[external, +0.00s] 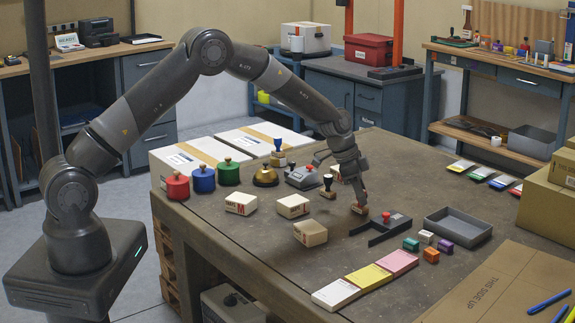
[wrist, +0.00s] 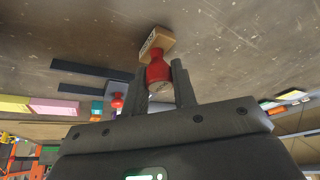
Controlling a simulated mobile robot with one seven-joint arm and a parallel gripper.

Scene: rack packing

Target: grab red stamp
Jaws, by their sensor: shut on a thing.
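The red stamp (wrist: 158,72) has a red handle and a wooden base. In the wrist view it sits between my gripper's two fingers (wrist: 166,84), which are shut on the handle. In the external view my gripper (external: 359,201) points down at the stamp's wooden base (external: 359,209), near the middle of the table. The fingers hide most of the handle there. I cannot tell whether the base touches the table.
A dark stamp rack (external: 375,232) with a red-topped stamp (external: 386,217) is just in front. White boxes (external: 292,206) lie left. A grey tray (external: 458,227) and small coloured blocks (external: 431,255) are right.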

